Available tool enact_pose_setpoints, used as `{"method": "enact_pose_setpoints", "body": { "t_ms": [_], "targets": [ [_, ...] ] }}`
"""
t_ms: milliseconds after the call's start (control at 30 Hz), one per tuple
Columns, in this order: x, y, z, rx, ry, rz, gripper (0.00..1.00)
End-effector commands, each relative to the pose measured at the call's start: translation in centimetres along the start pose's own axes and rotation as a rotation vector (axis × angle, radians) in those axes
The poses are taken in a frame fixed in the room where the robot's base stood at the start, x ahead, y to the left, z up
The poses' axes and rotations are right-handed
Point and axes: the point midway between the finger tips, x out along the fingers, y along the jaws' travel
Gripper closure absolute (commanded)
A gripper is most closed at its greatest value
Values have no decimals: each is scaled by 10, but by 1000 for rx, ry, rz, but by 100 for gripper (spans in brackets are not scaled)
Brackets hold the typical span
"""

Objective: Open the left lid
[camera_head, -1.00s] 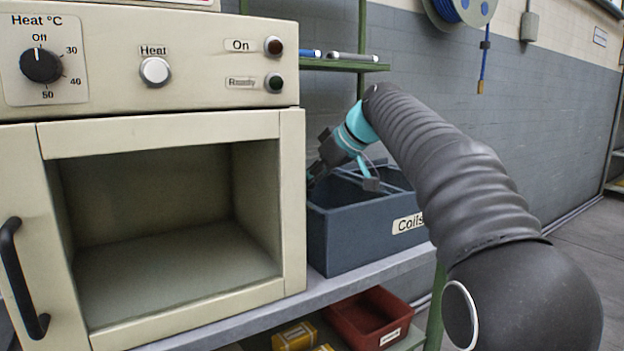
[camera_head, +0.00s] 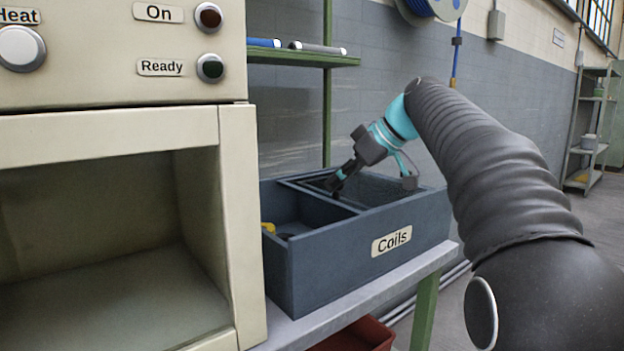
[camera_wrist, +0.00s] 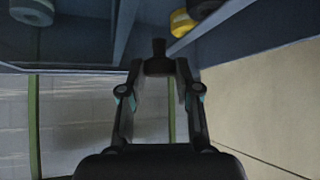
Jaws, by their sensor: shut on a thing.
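My gripper (camera_head: 335,184) points down over the blue-grey box labelled Coils (camera_head: 360,248), near its inner divider. In the wrist view the fingers (camera_wrist: 159,64) come together on a small dark piece (camera_wrist: 158,47); I cannot tell what it is. A yellow coil (camera_wrist: 181,22) and a grey coil (camera_wrist: 32,10) lie in the box compartments, apart from the gripper. A bit of yellow (camera_head: 268,228) also shows in the left compartment in the head view.
A cream heater (camera_head: 235,220) with an open cavity stands close at the left of the box. The box sits on a grey shelf (camera_head: 330,322) with a red bin (camera_head: 360,335) below. A green rack (camera_head: 300,58) stands behind. The floor at the right is clear.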

Motion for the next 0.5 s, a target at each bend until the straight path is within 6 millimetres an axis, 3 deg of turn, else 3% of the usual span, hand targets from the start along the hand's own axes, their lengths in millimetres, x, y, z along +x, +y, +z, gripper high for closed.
{"method": "enact_pose_setpoints", "body": {
  "t_ms": [500],
  "targets": [
    [-3, 0, 4, -11, -5, -13, 100]
  ]
}}
